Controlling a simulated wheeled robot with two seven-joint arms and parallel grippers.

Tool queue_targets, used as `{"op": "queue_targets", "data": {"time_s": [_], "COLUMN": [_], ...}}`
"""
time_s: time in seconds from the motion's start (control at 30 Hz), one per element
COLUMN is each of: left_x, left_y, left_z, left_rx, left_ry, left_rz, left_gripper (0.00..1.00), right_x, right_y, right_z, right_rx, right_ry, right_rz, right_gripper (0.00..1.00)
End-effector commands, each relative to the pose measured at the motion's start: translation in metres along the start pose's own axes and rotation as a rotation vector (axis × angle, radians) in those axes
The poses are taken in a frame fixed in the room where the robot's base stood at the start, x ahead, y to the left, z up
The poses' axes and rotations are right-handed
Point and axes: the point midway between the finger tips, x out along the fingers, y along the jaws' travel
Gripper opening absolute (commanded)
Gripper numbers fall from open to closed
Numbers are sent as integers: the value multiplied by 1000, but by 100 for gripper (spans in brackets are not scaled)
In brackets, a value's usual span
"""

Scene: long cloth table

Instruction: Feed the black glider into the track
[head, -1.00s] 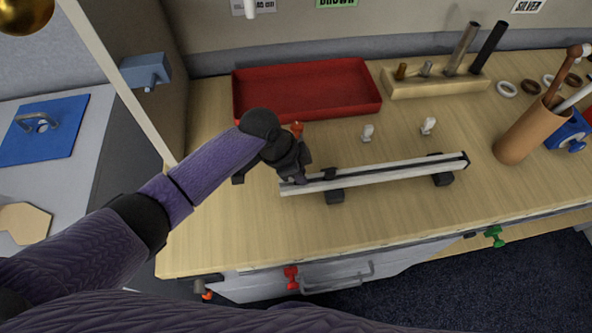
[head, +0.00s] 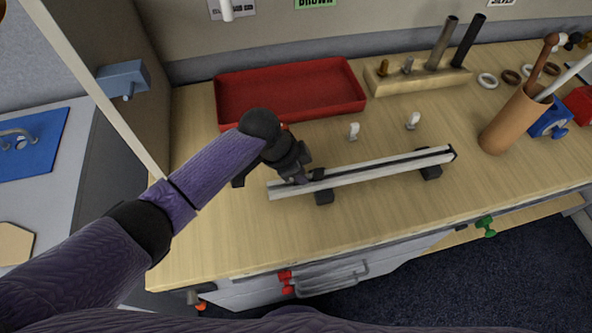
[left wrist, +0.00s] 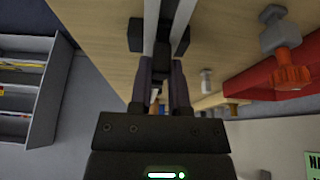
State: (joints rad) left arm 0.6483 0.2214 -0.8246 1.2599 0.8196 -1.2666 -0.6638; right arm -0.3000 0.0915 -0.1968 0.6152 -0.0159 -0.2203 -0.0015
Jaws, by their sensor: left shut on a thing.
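The track (head: 385,168) is a long pale rail with a dark slot, lying on dark feet on the wooden table. My left gripper (head: 299,177) is at the track's left end in the head view. It is shut on the black glider, which its dark fingers largely hide. A small black piece (head: 317,174) shows on the track just right of the fingers; I cannot tell whether it is part of the glider. In the left wrist view the fingers (left wrist: 162,85) line up with the track (left wrist: 151,30). How far the glider is in the slot is hidden. My right gripper is not in view.
A red tray (head: 290,112) stands behind the gripper. Two small white pieces (head: 353,131) stand behind the track. A wooden peg block (head: 420,82), rings and a brown cup (head: 512,122) are at the back right. The table in front of the track is clear.

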Motion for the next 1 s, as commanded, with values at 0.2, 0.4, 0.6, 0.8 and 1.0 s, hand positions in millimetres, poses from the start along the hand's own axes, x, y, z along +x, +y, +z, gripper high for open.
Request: {"op": "queue_targets", "data": {"time_s": [0.2,0.4,0.6,0.8,1.0], "left_x": [0,0,-32,-81,-100], "left_y": [0,0,0,0,0], "left_z": [0,0,-2,-1,0], "left_rx": [0,0,2,2,0], "left_ry": [0,0,1,0,0], "left_rz": [0,0,-3,-3,0], "left_gripper": [62,63,63,63,63], "right_x": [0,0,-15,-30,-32], "right_y": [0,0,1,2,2], "right_z": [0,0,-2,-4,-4], "right_rx": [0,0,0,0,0], "right_ry": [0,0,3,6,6], "right_rz": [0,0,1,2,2], "right_gripper": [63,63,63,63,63]}}
